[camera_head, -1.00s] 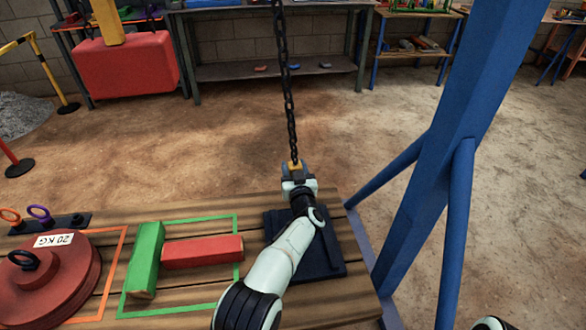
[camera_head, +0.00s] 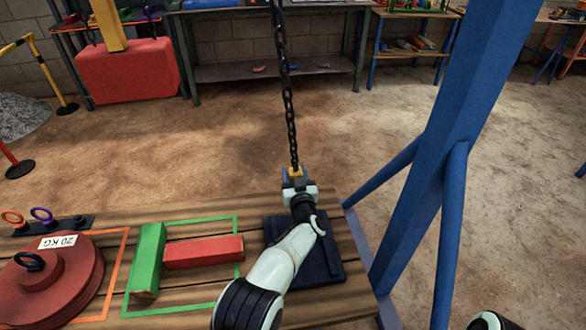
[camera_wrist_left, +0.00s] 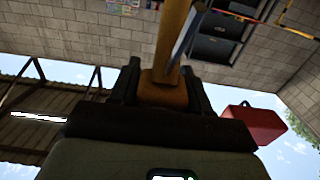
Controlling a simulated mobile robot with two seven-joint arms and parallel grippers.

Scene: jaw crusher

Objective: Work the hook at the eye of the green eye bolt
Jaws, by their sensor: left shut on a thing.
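My left gripper (camera_head: 294,177) is shut on the yellow hook (camera_head: 295,170), which hangs at the lower end of a dark chain (camera_head: 288,105). Only a little of the hook shows in the head view. In the left wrist view the orange-yellow hook piece (camera_wrist_left: 165,88) sits between the two dark fingers. The gripper is near the far edge of a dark blue plate (camera_head: 328,262) on the wooden bench. I see no green eye bolt; the plate is partly hidden by my left arm. My right gripper is out of view.
Orange and purple eye bolts (camera_head: 42,214) stand on a dark rack at left. A red 20 KG weight (camera_head: 75,275) with a black eye, a green block (camera_head: 147,258) and a red block (camera_head: 204,251) lie on the bench. A blue post (camera_head: 430,160) stands right.

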